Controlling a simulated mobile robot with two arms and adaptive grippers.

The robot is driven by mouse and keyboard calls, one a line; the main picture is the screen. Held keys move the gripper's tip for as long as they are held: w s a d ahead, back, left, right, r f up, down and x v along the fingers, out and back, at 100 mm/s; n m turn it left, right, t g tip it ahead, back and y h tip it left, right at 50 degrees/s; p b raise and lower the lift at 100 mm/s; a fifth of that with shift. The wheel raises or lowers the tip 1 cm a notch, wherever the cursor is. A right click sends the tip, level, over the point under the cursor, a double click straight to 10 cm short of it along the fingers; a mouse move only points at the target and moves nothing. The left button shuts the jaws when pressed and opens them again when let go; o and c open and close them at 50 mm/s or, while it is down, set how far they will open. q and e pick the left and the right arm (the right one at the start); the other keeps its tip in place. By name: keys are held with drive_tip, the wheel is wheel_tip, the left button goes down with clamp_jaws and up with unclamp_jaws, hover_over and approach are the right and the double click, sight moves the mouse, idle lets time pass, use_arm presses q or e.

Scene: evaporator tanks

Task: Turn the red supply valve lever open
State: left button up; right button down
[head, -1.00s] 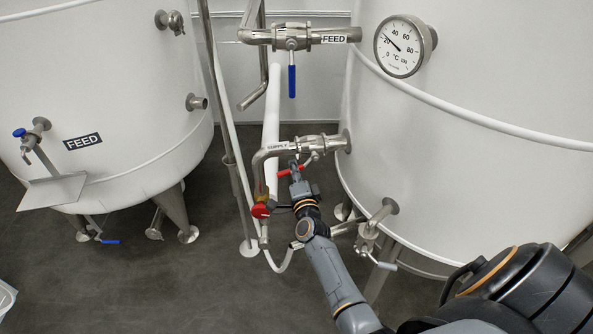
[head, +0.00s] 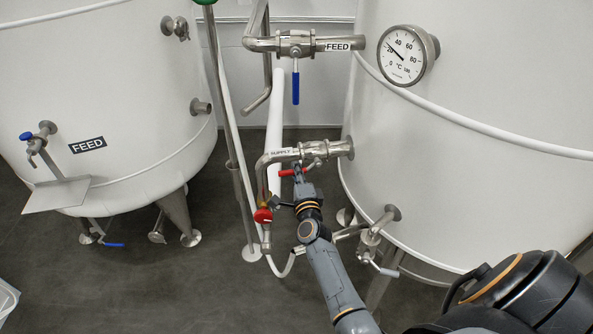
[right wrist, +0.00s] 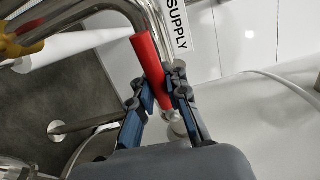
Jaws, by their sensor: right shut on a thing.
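The red supply valve lever (head: 286,172) sits below the pipe marked SUPPLY (head: 281,154) and points left, roughly along the pipe. In the right wrist view the red lever (right wrist: 149,62) passes between my fingers, its free end sticking out beyond them. My right gripper (head: 299,172) is shut on the lever; its blue-padded fingers also show in the right wrist view (right wrist: 157,90). The valve body (head: 313,151) joins the supply pipe to the right tank. My left gripper is not in view.
A drain valve (head: 372,238) is close to the right of my forearm. Upright pipes (head: 229,130) stand on the left. The FEED valve with a blue lever (head: 295,88) is above.

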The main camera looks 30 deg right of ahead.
drive_tip(key=c, duration=1.6)
unclamp_jaws()
drive_tip(key=shift+s+a+f, duration=0.15)
drive_tip(key=shift+f, duration=0.2)
drive_tip(key=shift+o, duration=1.3)
drive_tip(key=shift+s+r, duration=0.1)
drive_tip(key=shift+r, duration=0.2)
drive_tip(key=v, duration=1.2)
drive_tip(key=shift+f, duration=0.1)
